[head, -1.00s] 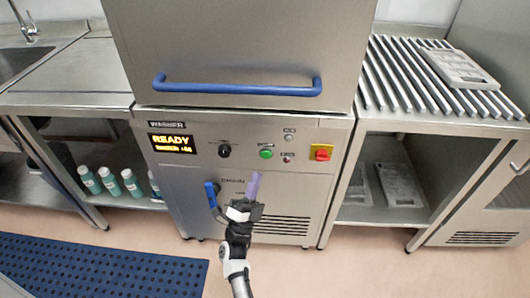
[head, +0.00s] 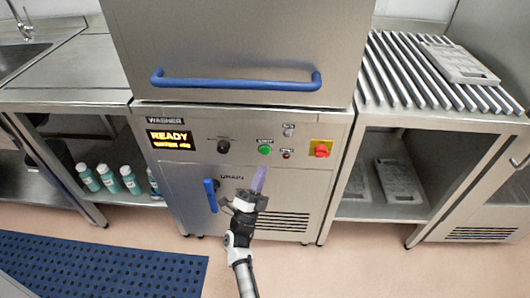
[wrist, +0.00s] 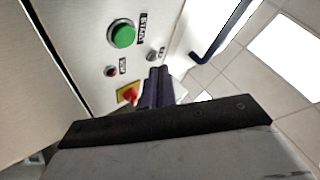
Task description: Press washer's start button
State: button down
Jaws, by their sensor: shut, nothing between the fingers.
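The green start button (head: 265,150) sits mid-panel under a small label; in the wrist view the green button (wrist: 122,34) is at the upper left beside the word START. My gripper (head: 260,172) is shut and empty, its purple fingers pointing up just below the green button in the head view. In the wrist view the fingertips (wrist: 158,72) are below and right of the button, apart from it in the picture. The gap in depth is hard to tell.
A red stop knob on a yellow plate (head: 320,149), a small red button (head: 286,155) and a black knob (head: 223,146) flank the start button. A blue drain lever (head: 211,195) is lower left. A blue hood handle (head: 236,82) is above.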

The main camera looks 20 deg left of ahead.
aim_at(267, 148)
jog(key=shift+w+a+b, duration=0.2)
jog(key=shift+w+b, duration=0.15)
jog(key=shift+w, duration=0.4)
jog(key=shift+w+a+b, duration=0.25)
jog(key=shift+w+b, duration=0.05)
jog(key=shift+w, duration=0.5)
jog(key=shift+w+a+b, duration=0.2)
jog(key=shift+w+b, duration=0.15)
jog(key=shift+w, duration=0.4)
jog(key=shift+w, duration=0.1)
jog(key=shift+w+a+b, duration=0.15)
jog(key=shift+w+b, duration=0.15)
jog(key=shift+b, duration=0.15)
jog(key=shift+w+a+b, duration=0.1)
jog(key=shift+w+b, duration=0.25)
jog(key=shift+w, duration=0.05)
dwell(0.7)
jog(key=shift+s+d, duration=0.25)
jog(key=shift+s, duration=0.55)
